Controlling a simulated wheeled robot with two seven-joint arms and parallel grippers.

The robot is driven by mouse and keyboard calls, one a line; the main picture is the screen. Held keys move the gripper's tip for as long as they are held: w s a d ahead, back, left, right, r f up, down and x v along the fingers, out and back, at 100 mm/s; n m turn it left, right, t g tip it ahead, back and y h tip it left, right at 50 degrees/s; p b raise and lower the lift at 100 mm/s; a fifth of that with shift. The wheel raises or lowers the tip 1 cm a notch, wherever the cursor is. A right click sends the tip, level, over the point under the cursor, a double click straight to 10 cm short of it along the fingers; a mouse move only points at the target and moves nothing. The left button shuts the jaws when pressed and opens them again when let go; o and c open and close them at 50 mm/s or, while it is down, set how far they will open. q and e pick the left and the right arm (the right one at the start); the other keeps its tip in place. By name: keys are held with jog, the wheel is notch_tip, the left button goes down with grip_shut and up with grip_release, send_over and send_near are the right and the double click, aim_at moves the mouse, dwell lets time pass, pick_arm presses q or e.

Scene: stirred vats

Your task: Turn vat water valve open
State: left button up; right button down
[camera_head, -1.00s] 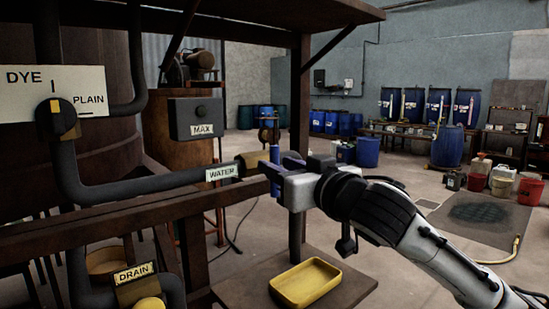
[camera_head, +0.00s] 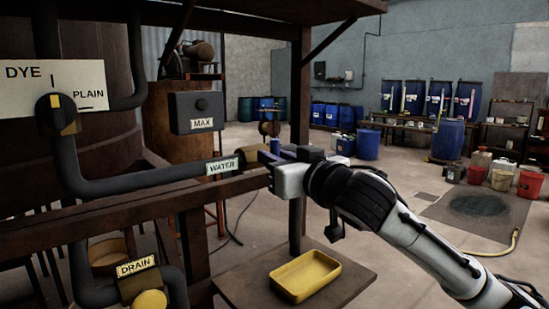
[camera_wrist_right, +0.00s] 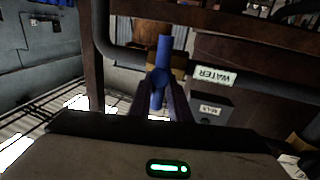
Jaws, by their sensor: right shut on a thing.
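The water valve sits on the dark pipe beside the WATER label (camera_head: 222,166), with a brass body (camera_head: 252,156). Its blue handle (camera_head: 275,146) shows in the head view only as a short upper end; the rest is hidden behind my gripper. In the right wrist view the handle (camera_wrist_right: 164,52) stands upright in that picture between the fingers, in front of the brass body. My right gripper (camera_head: 268,160) is shut on the handle; its purple fingers also show in the right wrist view (camera_wrist_right: 162,100). My left gripper is not in view.
A DYE/PLAIN selector (camera_head: 52,112), a MAX box (camera_head: 196,112) and a DRAIN valve (camera_head: 148,300) are to the left. A rusty frame beam (camera_head: 130,212) runs below the pipe. A yellow tray (camera_head: 305,277) lies on a low shelf under my arm.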

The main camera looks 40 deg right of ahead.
jog(key=shift+n, duration=0.3)
jog(key=shift+a+f+n, duration=0.1)
jog(key=shift+n, duration=0.9)
jog(key=n, duration=0.2)
jog(key=n+t, duration=0.1)
jog(key=shift+a+f+n+y, duration=0.1)
jog(key=shift+a+n+y, duration=0.1)
jog(key=shift+n+y, duration=0.15)
jog(key=n, duration=0.3)
jog(key=n+t+y, duration=0.1)
jog(key=n, duration=0.2)
jog(key=n+y, duration=0.1)
jog(key=n, duration=0.2)
jog(key=shift+a+f+n, duration=0.25)
jog(key=shift+a+f, duration=0.05)
jog(key=shift+f, duration=0.05)
jog(key=shift+s+f+n+y, duration=0.15)
jog(key=shift+n+y, duration=0.3)
jog(key=shift+n, duration=1.55)
jog(key=shift+n+t, duration=0.3)
